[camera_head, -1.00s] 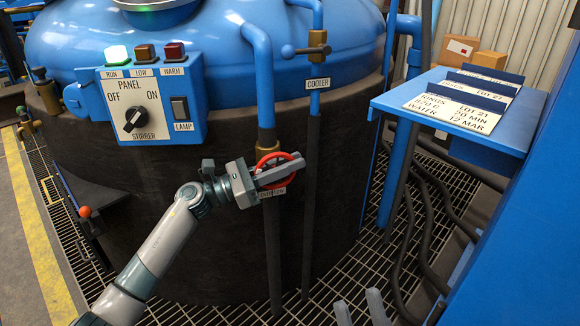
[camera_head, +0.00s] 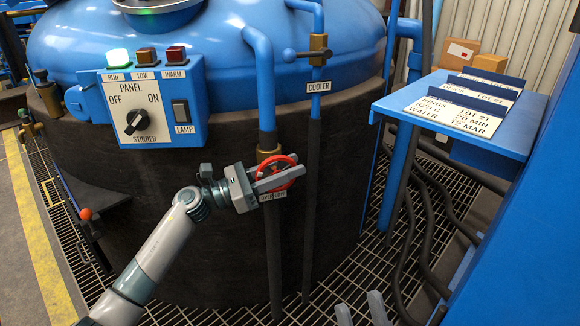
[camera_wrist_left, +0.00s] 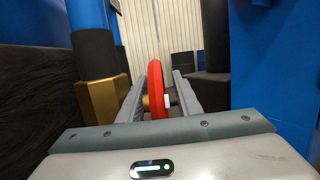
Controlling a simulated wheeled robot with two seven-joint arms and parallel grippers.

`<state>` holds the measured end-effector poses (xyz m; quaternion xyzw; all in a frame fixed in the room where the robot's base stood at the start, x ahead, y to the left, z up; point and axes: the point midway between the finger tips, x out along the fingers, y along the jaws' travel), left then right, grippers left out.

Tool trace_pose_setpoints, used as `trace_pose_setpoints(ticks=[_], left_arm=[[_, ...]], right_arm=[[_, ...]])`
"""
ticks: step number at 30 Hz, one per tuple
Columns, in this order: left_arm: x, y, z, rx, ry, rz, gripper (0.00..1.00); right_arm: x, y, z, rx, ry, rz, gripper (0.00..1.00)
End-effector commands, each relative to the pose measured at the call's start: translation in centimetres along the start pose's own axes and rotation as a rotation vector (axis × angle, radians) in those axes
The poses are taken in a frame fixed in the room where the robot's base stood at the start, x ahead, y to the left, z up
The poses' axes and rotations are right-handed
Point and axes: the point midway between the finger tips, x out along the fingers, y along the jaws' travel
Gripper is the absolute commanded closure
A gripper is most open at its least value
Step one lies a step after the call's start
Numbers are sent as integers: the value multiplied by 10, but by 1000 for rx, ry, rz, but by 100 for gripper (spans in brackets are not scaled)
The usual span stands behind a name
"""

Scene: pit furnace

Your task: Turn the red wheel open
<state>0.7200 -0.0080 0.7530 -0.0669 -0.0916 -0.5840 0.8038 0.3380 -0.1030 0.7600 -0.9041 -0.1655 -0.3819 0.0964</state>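The red wheel (camera_head: 277,161) sits on a brass valve (camera_head: 267,140) on the vertical pipe at the front of the furnace. A label below it is partly hidden. My left gripper (camera_head: 284,180) is at the wheel, its fingers crossing the lower part of it. In the left wrist view the wheel (camera_wrist_left: 156,88) stands edge-on between the two fingers, with a gap on each side. The left gripper (camera_wrist_left: 158,95) is open around the rim. My right gripper (camera_head: 361,308) shows only its two fingertips at the bottom edge, spread apart and empty.
The stirrer panel (camera_head: 153,105) is up and left of the wheel. A dark cooler pipe (camera_head: 312,180) runs close to the right of it. A blue shelf (camera_head: 520,115) with cards stands at the right. Hoses (camera_head: 410,210) hang below the shelf over the grating.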

Motion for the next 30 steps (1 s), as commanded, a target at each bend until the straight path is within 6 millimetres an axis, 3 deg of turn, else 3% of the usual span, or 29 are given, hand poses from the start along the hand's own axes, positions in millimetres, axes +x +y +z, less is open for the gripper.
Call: trace_pose_setpoints(ticks=[8, 24, 30], left_arm=[[-37, 1, -1, -1, 2, 2, 69], [-142, 0, 0, 0, 2, 2, 69], [-163, 0, 0, 1, 1, 2, 69]], right_arm=[[0, 0, 1, 0, -7, 0, 69], [-2, -1, 1, 2, -10, 0, 69], [-1, 0, 0, 1, -2, -2, 69]])
